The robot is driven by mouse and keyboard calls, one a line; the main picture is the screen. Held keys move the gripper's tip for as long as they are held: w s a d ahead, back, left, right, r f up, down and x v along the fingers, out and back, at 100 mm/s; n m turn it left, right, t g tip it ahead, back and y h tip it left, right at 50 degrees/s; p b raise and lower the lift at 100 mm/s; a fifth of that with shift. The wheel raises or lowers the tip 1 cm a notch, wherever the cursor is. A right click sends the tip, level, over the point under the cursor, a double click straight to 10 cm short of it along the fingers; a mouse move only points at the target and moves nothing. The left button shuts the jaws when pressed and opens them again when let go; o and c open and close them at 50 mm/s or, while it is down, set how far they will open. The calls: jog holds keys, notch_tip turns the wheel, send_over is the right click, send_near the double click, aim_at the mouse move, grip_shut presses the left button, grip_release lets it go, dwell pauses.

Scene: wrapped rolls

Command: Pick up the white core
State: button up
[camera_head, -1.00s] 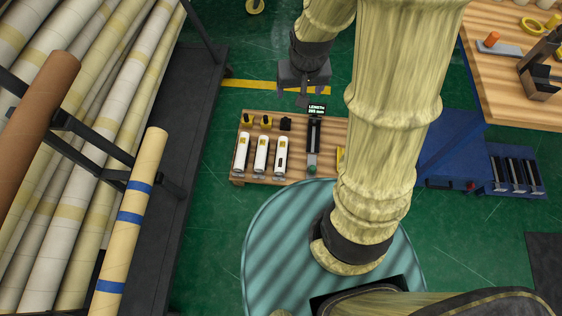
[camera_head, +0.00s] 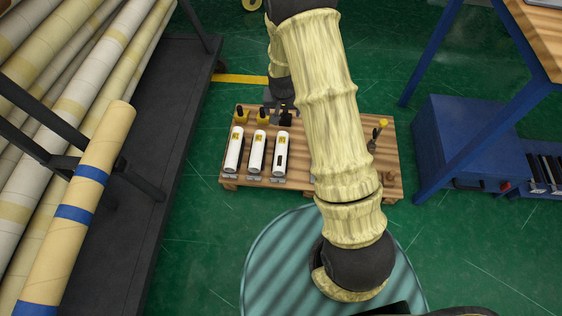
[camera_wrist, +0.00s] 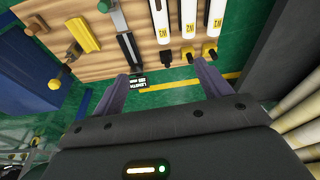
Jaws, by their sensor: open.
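Three white cylinders with yellow labels stand out as white pieces, lying side by side on a wooden pallet (camera_head: 350,190): left (camera_head: 234,150), middle (camera_head: 257,152) and right (camera_head: 281,156). The right one has a dark slot. I cannot tell which, if any, is the white core. They also show at the top of the wrist view (camera_wrist: 188,18), cut off by the frame. My gripper (camera_wrist: 162,86) is open with nothing between its fingers. It is above the pallet's far edge, apart from the cylinders. My arm hides part of the pallet in the head view.
A yellow block (camera_wrist: 82,36) and a black-and-grey tool (camera_wrist: 130,48) are on the pallet. A dark length display (camera_wrist: 138,83) shows between my fingers. A rack of long tubes (camera_head: 75,205) stands left. A blue cabinet (camera_head: 465,140) stands right. Green floor lies between.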

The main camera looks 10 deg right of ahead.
jog(key=b, duration=1)
send_over(281, 151)
jog(key=s+a, duration=0.2)
jog(key=s, duration=0.2)
notch_tip(281, 151, down, 22)
jog(key=r, duration=0.1)
jog(key=shift+s+d+f+m, duration=0.1)
jog(key=shift+d+f+m, duration=0.05)
jog(key=shift+m, duration=0.15)
jog(key=b+x, duration=0.3)
jog(key=x, duration=0.3)
jog(key=b+x, duration=0.4)
jog(key=x, duration=0.2)
jog(key=shift+d, duration=0.25)
jog(key=shift+f, duration=0.1)
jog(key=b+x, duration=0.4)
jog(key=x, duration=0.1)
jog(key=shift+f+b, duration=0.1)
jog(key=shift+b, duration=0.3)
jog(key=shift+d, duration=0.1)
jog(key=shift+c, duration=0.3)
